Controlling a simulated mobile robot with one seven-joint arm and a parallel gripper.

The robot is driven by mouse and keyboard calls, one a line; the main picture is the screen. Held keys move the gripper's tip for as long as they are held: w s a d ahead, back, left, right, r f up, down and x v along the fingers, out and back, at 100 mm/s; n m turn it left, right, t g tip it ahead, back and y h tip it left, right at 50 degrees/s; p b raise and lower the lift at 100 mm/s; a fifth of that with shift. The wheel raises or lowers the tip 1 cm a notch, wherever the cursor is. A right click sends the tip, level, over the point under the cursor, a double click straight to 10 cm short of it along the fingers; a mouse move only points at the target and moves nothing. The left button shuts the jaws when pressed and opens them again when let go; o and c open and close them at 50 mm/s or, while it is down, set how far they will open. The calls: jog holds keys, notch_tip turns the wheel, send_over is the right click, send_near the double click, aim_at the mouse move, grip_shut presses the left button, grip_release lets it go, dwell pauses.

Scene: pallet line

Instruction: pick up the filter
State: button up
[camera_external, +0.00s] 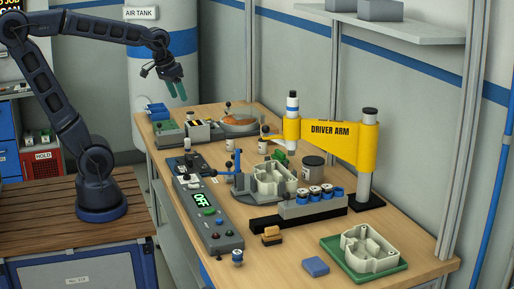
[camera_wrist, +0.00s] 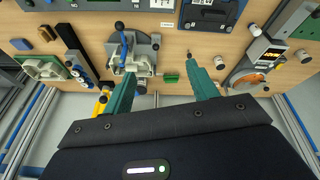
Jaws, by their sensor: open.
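I cannot tell for sure which thing is the filter; nothing in view is labelled so. Small parts with blue bodies and dark tops (camera_external: 312,193) stand in a row in a grey rack on the bench. A dark grey can (camera_external: 313,168) stands behind them. A small green block (camera_external: 281,157) lies behind the clamp fixture (camera_external: 247,186); it also shows in the wrist view (camera_wrist: 171,78), between my fingers in the picture. My gripper (camera_external: 177,90) has teal fingers, is open and empty, and hangs high near the bench's far left end. It shows from behind in the wrist view (camera_wrist: 162,90).
The yellow driver arm (camera_external: 332,141) spans two posts over the bench (camera_external: 288,258). A control panel (camera_external: 208,222) reading OFF runs along the left edge. A green tray (camera_external: 344,262) with a pale housing (camera_external: 369,251) and a blue block (camera_external: 315,266) lie at the front.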

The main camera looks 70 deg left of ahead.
jog(key=w+a+f+n+g, duration=0.15)
jog(key=w+a+n, duration=0.35)
jog(key=w, duration=0.5)
jog(key=n+g, duration=0.2)
jog(key=n, duration=0.7)
send_over(230, 137)
jog(key=f, duration=2.1)
jog(key=shift+w+d+f, duration=0.2)
jog(key=shift+w+d, duration=0.1)
jog(key=shift+d, duration=0.1)
jog(key=shift+w+a+f, duration=0.1)
jog(key=shift+a+f, duration=0.1)
jog(key=shift+f, duration=0.3)
notch_tip(230, 137, down, 5)
jog(key=shift+r, duration=0.1)
jog(key=shift+s+a+f, duration=0.15)
jog(key=shift+f, duration=1.25)
jog(key=shift+s+a+f, duration=0.1)
jog(key=shift+s+f, duration=0.05)
jog(key=shift+f, duration=1.2)
jog(key=c, duration=1)
